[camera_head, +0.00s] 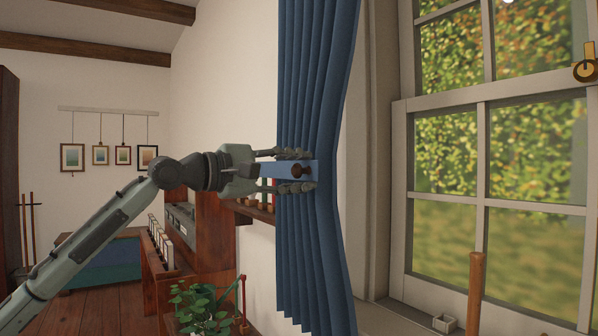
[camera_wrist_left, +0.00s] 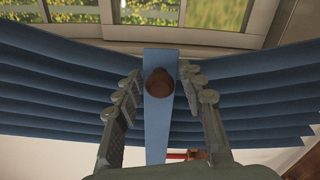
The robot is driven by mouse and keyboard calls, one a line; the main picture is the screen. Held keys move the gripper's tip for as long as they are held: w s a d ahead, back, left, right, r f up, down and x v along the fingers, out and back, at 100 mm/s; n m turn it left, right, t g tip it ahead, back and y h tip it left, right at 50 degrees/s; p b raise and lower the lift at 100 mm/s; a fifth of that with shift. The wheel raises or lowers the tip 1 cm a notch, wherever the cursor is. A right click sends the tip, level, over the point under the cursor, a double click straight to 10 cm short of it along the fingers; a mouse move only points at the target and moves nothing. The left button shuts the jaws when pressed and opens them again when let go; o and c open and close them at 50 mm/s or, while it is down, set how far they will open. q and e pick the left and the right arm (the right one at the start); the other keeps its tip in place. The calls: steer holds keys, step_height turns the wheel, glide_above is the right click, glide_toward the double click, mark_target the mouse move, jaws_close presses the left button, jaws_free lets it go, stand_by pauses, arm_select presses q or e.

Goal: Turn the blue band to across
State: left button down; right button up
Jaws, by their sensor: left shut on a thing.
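The blue band (camera_head: 277,169) is a flat, lighter blue strip with a round brown knob (camera_head: 302,171) near its end. It lies level across the dark blue curtain (camera_head: 320,80) in the head view. In the left wrist view the band (camera_wrist_left: 157,130) runs up the middle of the picture, with the knob (camera_wrist_left: 159,82) on it. The band's far side is hidden. My right gripper is not in view.
A wooden post (camera_head: 475,290) rises at the lower right. A small shelf (camera_head: 252,212) is behind my gripper, and a plant (camera_head: 197,305) is below.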

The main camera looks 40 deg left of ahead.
arm_select(q)
steer(key=c, duration=1.3)
jaws_free()
steer(key=shift+o, duration=0.2)
steer(key=shift+r, duration=0.1)
steer(key=shift+s, duration=0.15)
steer(key=v, duration=1.1)
steer(key=shift+s, duration=0.4)
steer(key=shift+a, duration=0.1)
